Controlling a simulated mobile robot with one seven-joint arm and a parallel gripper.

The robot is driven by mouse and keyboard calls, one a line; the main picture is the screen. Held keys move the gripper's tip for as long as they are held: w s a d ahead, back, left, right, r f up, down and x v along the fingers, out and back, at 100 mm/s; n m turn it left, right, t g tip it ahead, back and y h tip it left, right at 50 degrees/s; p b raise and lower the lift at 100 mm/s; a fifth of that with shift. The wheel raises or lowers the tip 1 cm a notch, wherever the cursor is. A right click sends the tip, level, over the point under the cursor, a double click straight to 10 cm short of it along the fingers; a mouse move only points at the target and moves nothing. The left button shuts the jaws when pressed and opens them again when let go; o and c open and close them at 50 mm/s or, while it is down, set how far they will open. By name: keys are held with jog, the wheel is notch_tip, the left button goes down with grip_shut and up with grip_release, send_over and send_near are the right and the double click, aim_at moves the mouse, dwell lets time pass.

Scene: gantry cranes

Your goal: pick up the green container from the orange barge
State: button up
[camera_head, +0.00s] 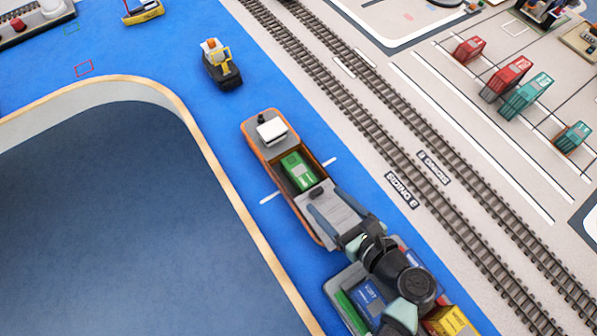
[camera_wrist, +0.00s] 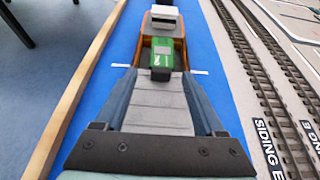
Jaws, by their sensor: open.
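The orange barge (camera_head: 248,138) floats on the blue water strip, with a white cabin block at its far end. The green container (camera_head: 298,171) lies in the barge's open hold, with a small white marking on it. It also shows in the wrist view (camera_wrist: 161,57), beyond the fingertips. My gripper (camera_head: 326,199) is open and empty above the near grey deck of the barge, short of the container. In the wrist view its two blue-grey fingers (camera_wrist: 160,72) point toward the container, one on each side of the deck. The container is not between them.
Another vessel (camera_head: 340,285) with blue, green and yellow containers lies under my arm. A small tug (camera_head: 221,65) floats farther up. Railway tracks (camera_head: 400,150) run along the right. Several red and teal containers (camera_head: 508,78) stand beyond. A wooden table edge (camera_head: 225,180) borders the left.

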aim_at(302, 174)
jog(key=x, duration=0.9)
jog(key=shift+w+d+f+b, duration=0.1)
jog(key=shift+w+f+b, duration=0.05)
jog(key=shift+w+b, duration=0.2)
jog(key=shift+c, duration=0.2)
grip_shut()
